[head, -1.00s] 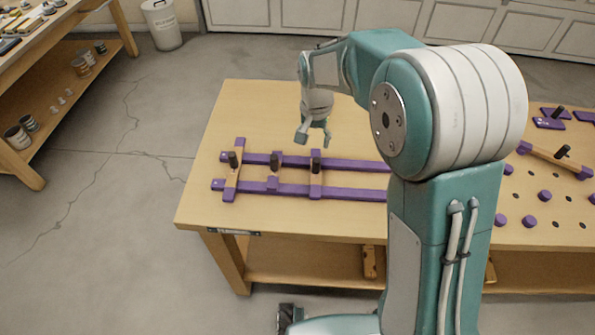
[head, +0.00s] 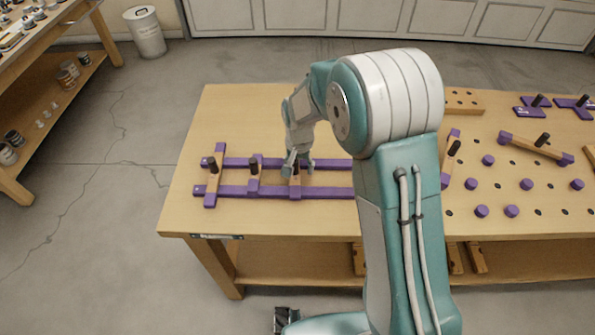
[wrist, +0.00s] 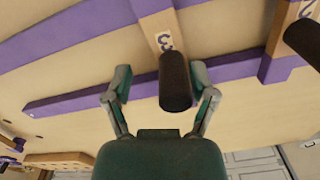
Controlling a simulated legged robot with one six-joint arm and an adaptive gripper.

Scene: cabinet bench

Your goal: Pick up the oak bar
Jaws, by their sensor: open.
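A wooden bar (wrist: 165,40) marked "3", with a purple end and an upright black handle (wrist: 175,85), is below my gripper in the wrist view. In the head view this bar (head: 295,189) lies across two purple rails, partly hidden by my gripper (head: 297,170). My gripper (wrist: 161,83) is open in the wrist view, one finger on each side of the handle. Any contact is not clear. Another wooden bar (wrist: 284,22) marked "2" shows at the right of the wrist view. Several bars look alike, so I cannot tell which is meant by oak.
The purple rails (head: 250,191) lie on the wooden bench (head: 185,215). Purple pegs (head: 526,184) and more handled bars (head: 540,148) are at the right.

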